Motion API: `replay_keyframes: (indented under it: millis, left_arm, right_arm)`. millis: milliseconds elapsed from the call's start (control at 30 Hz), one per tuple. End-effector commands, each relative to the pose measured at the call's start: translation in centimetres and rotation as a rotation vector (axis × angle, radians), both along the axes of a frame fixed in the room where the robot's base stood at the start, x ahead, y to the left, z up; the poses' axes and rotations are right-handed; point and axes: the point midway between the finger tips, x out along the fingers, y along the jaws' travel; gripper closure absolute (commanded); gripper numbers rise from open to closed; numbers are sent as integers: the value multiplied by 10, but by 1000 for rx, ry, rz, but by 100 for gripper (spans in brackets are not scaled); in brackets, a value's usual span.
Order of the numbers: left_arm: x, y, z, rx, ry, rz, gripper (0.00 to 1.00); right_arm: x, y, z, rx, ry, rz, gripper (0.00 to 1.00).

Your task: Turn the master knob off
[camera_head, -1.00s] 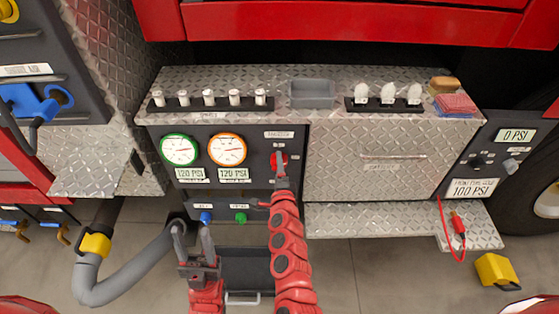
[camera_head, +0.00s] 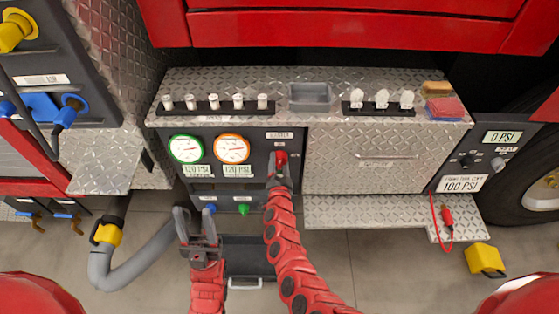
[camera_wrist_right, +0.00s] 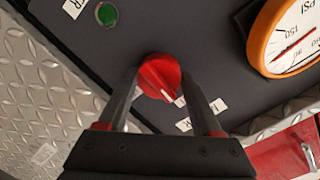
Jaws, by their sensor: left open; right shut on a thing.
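The red master knob (camera_head: 282,157) is on the dark pump panel, right of the orange-ringed gauge (camera_head: 231,149) and below a small label. It also shows in the right wrist view (camera_wrist_right: 158,77), with a white pointer mark towards its lower right side. My right gripper (camera_head: 279,164) is at the knob, and in the wrist view its two fingers stand on either side of it, shut on it. A green round light or button (camera_wrist_right: 106,14) is near the knob. My left gripper (camera_head: 198,240) is open and empty, low in front of the panel below the gauges.
A green-ringed gauge (camera_head: 186,149) is left of the orange one. Blue (camera_head: 209,209) and green (camera_head: 243,209) caps sit below. A row of white-topped levers (camera_head: 213,104) stands on the ledge above. A grey hose (camera_head: 130,265) bends at lower left. A diamond-plate step (camera_head: 365,211) juts out at right.

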Motion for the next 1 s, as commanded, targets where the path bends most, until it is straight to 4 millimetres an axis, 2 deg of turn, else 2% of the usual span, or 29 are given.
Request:
replay_keyframes:
  millis: [633,667,800,1000]
  left_arm:
    - [0,0,4,0,0,0,50]
    - [0,0,4,0,0,0,50]
    - [0,0,4,0,0,0,50]
    - [0,0,4,0,0,0,50]
  right_arm:
    - [0,1,0,-47,-1,0,89]
    - [0,1,0,-47,-1,0,28]
    - [0,0,0,-46,-1,0,4]
    - [0,0,0,-46,-1,0,4]
